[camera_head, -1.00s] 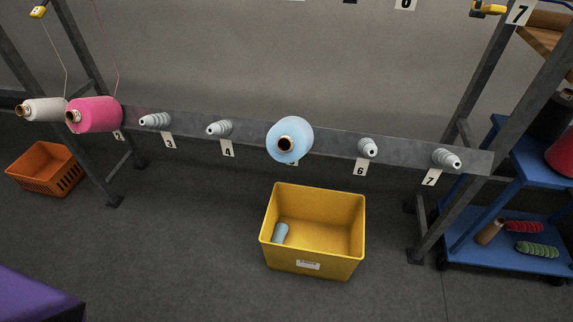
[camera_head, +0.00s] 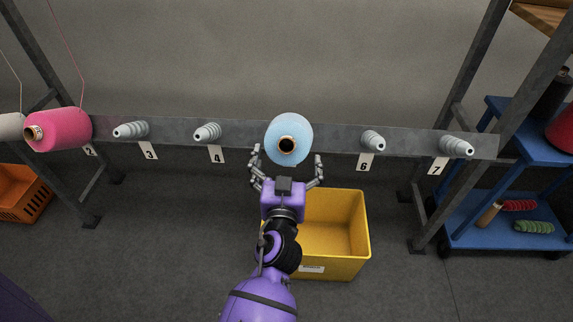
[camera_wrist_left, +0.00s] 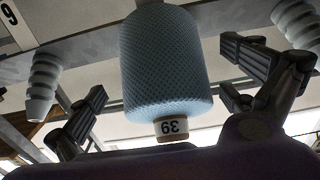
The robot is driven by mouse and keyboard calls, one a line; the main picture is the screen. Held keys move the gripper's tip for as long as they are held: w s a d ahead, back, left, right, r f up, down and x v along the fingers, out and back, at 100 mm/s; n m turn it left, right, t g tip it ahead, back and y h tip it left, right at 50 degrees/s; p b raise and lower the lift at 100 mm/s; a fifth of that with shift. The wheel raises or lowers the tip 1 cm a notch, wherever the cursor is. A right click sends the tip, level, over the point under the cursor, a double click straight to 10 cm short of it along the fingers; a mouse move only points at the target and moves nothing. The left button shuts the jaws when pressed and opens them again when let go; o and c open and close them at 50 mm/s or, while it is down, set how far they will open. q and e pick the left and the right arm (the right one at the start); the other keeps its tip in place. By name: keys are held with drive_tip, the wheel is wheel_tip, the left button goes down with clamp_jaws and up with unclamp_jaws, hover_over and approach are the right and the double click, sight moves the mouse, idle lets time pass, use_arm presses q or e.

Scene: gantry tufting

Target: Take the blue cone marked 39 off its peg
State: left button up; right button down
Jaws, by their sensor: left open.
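The blue cone marked 39 (camera_head: 290,132) sits on the rail, in the place between the pegs labelled 4 and 6. In the left wrist view the cone (camera_wrist_left: 165,62) shows its blue yarn, and its core end reads 39 upside down. My left gripper (camera_head: 287,170) is open just in front of and below the cone. In the wrist view its fingers (camera_wrist_left: 170,100) stand apart on either side of the cone, with visible gaps. The cone's peg is hidden behind the yarn. My right gripper does not show.
Empty grey pegs 3 (camera_head: 131,130), 4 (camera_head: 208,132), 6 (camera_head: 373,140) and 7 (camera_head: 457,146) flank the cone. A pink cone (camera_head: 60,131) hangs at the left. A yellow bin (camera_head: 345,268) stands below on the floor. A blue cart (camera_head: 500,235) is at the right.

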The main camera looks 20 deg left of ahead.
sight(288, 149)
use_arm(q)
drive_tip(key=x, duration=0.4)
drive_tip(key=shift+w, duration=0.1)
drive_tip(key=shift+x, duration=0.8)
drive_tip(key=shift+a, duration=0.1)
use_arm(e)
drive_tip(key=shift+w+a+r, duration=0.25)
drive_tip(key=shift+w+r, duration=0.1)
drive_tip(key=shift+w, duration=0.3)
use_arm(q)
drive_tip(key=shift+c, duration=0.4)
drive_tip(key=c, duration=1.4)
drive_tip(key=o, duration=1)
drive_tip(key=shift+c, duration=0.2)
drive_tip(key=c, duration=1.3)
drive_tip(key=shift+c, duration=0.9)
drive_tip(key=shift+r+p, duration=0.1)
drive_tip(key=shift+p, duration=0.2)
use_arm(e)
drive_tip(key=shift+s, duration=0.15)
